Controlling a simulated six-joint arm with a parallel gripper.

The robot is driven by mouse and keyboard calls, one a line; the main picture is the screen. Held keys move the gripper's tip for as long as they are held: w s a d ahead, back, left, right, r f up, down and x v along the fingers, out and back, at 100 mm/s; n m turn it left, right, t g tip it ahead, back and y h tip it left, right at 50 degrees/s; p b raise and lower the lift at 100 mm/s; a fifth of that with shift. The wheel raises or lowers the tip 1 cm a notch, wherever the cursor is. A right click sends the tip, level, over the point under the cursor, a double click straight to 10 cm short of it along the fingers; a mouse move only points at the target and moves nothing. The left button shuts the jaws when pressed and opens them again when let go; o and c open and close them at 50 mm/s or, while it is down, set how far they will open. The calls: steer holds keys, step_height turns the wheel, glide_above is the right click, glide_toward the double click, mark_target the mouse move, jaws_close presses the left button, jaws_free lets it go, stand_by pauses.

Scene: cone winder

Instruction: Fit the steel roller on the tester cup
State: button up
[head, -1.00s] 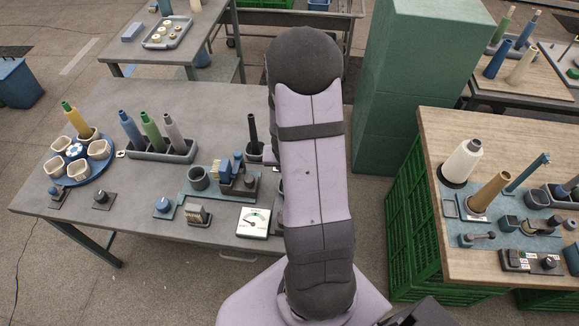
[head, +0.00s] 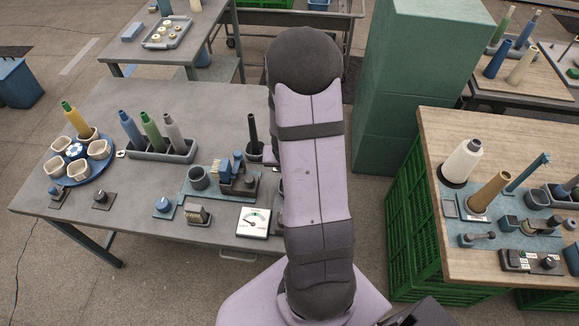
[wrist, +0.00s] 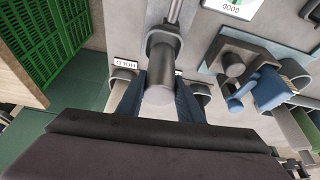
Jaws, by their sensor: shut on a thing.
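In the wrist view my gripper (wrist: 158,104) has its two blue fingers shut on the steel roller (wrist: 159,84), a grey cylinder with a wider dark collar and a shiny rod toward the top edge. In the head view my arm hides the roller and the fingers. A grey cup (head: 198,177), which looks like the tester cup, stands on the blue plate (head: 222,200) beside a dark block. It also shows partly, behind a blue part, in the wrist view (wrist: 293,71). The roller is apart from this cup.
A dark cone (head: 252,128) stands in a holder close to my arm. A rack (head: 160,150) holds several cones. A green cabinet (head: 405,100) and green crates (wrist: 45,40) are beside the table.

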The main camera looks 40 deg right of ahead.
steer(key=shift+f+b, duration=1)
steer(key=shift+f, duration=0.15)
stand_by(1.0)
steer(key=shift+f+b, duration=0.3)
steer(key=shift+f, duration=0.05)
steer(key=shift+f+b, duration=0.3)
steer(key=shift+f, duration=0.1)
stand_by(0.6)
steer(key=o, duration=1.8)
steer(key=shift+o, duration=0.2)
steer(key=shift+r, duration=0.1)
steer(key=shift+r+p, duration=3.95)
steer(key=shift+p, duration=0.3)
